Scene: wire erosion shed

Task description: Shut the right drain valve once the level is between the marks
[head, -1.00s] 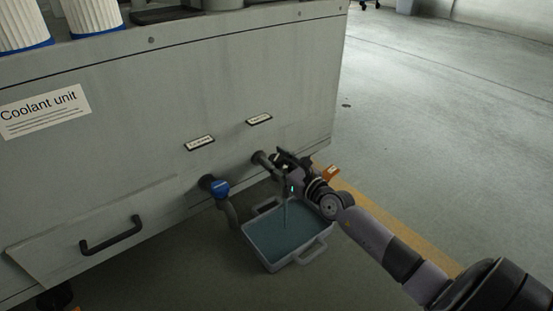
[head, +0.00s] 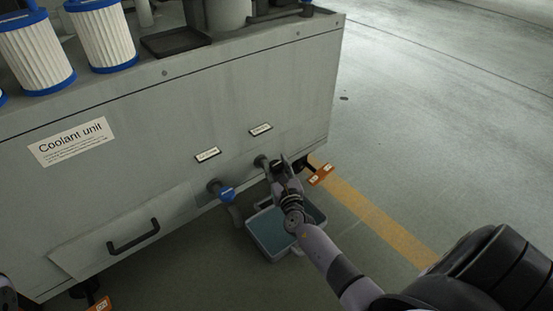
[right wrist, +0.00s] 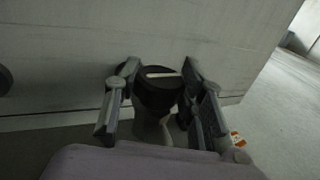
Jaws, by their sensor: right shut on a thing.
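The right drain valve sits low on the coolant unit's front, and its pipe stub (head: 260,162) shows beside my right gripper (head: 279,168). In the right wrist view the dark round valve knob (right wrist: 158,98) has a white line lying nearly level across its top. My right gripper's fingers (right wrist: 160,80) are shut on this knob from both sides. The tray (head: 305,213) on the floor below holds bluish liquid (head: 270,236); my arm covers its right part. I cannot make out level marks or any stream. My left gripper is not in view.
The left drain valve (head: 226,193) with a blue handle is left of the right one. Labels (head: 208,154) sit above both valves. A drawer handle (head: 133,236) is at lower left. An orange-tagged foot (head: 321,174) stands at the unit's corner. Floor to the right is clear.

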